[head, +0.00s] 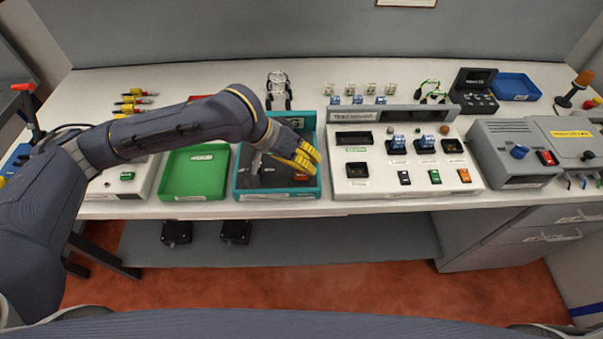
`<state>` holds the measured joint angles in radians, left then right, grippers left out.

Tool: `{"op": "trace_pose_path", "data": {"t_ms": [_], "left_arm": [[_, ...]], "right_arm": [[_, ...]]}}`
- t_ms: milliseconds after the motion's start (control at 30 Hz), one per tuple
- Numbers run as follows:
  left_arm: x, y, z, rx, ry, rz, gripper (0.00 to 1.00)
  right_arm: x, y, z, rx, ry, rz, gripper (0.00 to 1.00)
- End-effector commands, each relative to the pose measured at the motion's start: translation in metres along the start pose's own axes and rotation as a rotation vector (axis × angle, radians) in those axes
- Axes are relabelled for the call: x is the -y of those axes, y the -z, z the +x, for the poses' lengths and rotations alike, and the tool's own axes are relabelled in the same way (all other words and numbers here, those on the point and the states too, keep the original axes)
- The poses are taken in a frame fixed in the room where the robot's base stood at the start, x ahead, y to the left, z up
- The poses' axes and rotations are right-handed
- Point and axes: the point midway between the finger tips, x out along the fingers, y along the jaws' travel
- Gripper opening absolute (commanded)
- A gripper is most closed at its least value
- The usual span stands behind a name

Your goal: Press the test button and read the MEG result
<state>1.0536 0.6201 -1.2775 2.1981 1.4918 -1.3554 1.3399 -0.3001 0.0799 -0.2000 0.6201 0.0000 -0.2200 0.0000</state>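A teal-framed test station (236,181) stands on the bench left of centre, with a dark inner surface. A sign on its back panel is mostly hidden by my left arm; a letter that looks like G (294,123) shows at its right end. A small orange-red button (301,177) sits at the station's front right. My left gripper (306,155), with yellow fingers, is over the station, just behind and above the button. Whether it touches anything is unclear. Its fingers look close together, but their gap is not clear. No result can be read. My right gripper is out of view.
A green tray (172,178) stands left of the station. A light panel (386,181) with sockets and several coloured buttons stands close on its right. A grey machine (500,150) is farther right. A blue tray (538,88) lies at the back right.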

Motion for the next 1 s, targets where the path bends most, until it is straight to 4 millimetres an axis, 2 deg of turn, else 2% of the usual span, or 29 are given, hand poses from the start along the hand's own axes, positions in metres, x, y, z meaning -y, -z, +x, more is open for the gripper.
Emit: {"op": "trace_pose_path", "data": {"t_ms": [1000], "left_arm": [[0.0037,-0.0037,0.0068,0.0,0.0,0.0,0.0]], "right_arm": [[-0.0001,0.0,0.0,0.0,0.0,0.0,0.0]]}}
